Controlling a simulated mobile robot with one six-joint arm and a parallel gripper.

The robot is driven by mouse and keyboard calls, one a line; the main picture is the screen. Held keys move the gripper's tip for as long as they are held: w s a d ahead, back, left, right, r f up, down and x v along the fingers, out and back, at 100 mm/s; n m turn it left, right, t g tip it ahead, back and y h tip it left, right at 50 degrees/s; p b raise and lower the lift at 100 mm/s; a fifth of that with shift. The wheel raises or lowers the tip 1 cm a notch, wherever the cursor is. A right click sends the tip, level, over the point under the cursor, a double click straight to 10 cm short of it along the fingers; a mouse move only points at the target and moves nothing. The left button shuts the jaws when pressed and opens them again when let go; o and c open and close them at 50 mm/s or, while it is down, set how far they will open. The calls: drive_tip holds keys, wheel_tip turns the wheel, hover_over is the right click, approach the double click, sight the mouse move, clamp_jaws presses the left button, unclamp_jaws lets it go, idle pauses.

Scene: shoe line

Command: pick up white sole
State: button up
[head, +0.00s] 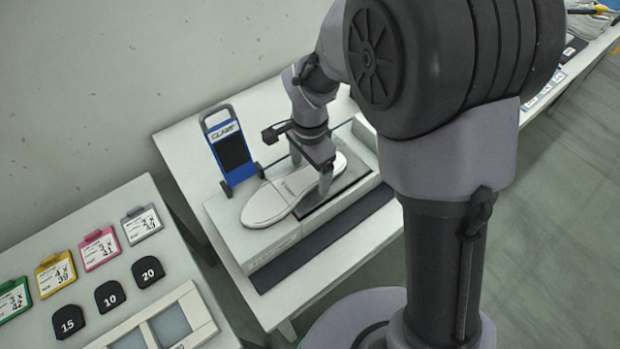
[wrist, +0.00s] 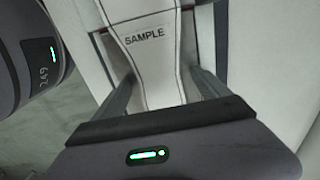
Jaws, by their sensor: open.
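The white sole (head: 270,203) lies flat on a pale raised block on the table in the head view. In the wrist view the white sole (wrist: 152,68) carries the word SAMPLE and runs between my fingers. My gripper (head: 324,180) is over the sole's middle, pointing down. In the wrist view my gripper (wrist: 165,88) is open, with one finger on each side of the sole's narrow part. I cannot tell whether the fingers touch it.
A blue clamp stand (head: 232,152) stands close behind the sole. A dark strip (head: 325,238) lies along the block's front. On the left table are coloured tags (head: 100,249) and black numbered pieces (head: 110,296). My column stands at the right.

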drive_tip(key=shift+r, duration=0.1)
drive_tip(key=c, duration=1.7)
drive_tip(key=shift+r, duration=0.1)
